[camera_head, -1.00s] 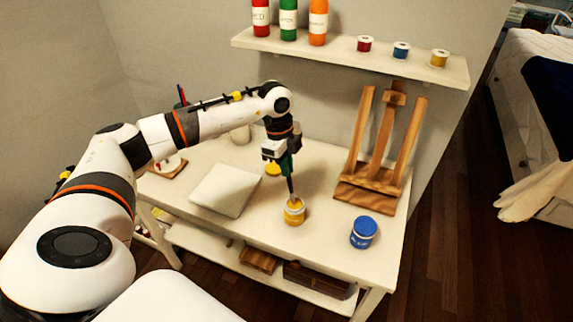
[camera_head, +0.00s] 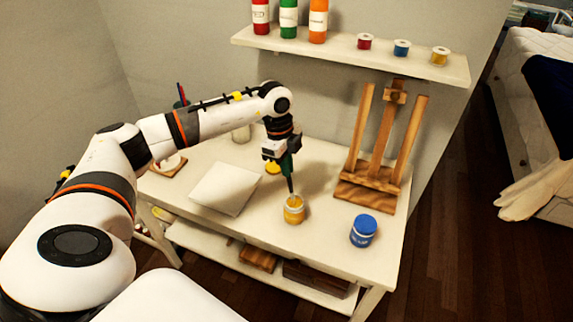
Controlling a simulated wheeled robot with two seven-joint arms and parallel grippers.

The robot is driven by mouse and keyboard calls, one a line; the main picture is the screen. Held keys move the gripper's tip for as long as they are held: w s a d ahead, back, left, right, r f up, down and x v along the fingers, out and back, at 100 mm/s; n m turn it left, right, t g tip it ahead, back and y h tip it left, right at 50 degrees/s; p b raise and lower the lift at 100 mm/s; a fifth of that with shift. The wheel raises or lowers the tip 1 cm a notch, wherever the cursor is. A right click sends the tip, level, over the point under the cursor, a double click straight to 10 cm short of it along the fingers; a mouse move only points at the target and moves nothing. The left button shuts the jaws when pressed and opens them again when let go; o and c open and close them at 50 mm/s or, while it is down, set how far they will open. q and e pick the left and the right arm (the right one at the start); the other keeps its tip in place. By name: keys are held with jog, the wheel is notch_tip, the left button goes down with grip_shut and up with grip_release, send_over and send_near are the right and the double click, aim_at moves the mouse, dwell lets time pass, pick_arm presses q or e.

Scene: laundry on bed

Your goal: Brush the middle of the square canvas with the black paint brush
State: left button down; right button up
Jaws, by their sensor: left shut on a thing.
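The square white canvas (camera_head: 224,188) lies flat on the left part of the white table. My left gripper (camera_head: 286,160) points down above the table, right of the canvas, and is shut on the dark paint brush (camera_head: 290,182). The brush is upright, and its lower end reaches the mouth of an open yellow paint jar (camera_head: 294,211). I cannot tell how deep the tip sits in the jar. My right gripper is not in view.
A closed blue jar (camera_head: 363,231) stands near the table's front right. A wooden easel (camera_head: 380,160) stands at the back right. A wall shelf (camera_head: 340,55) holds bottles and small jars above the white table (camera_head: 330,240).

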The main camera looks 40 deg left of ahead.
pick_arm(q)
jog(key=shift+r+p, duration=2.85)
jog(key=shift+r, duration=0.7)
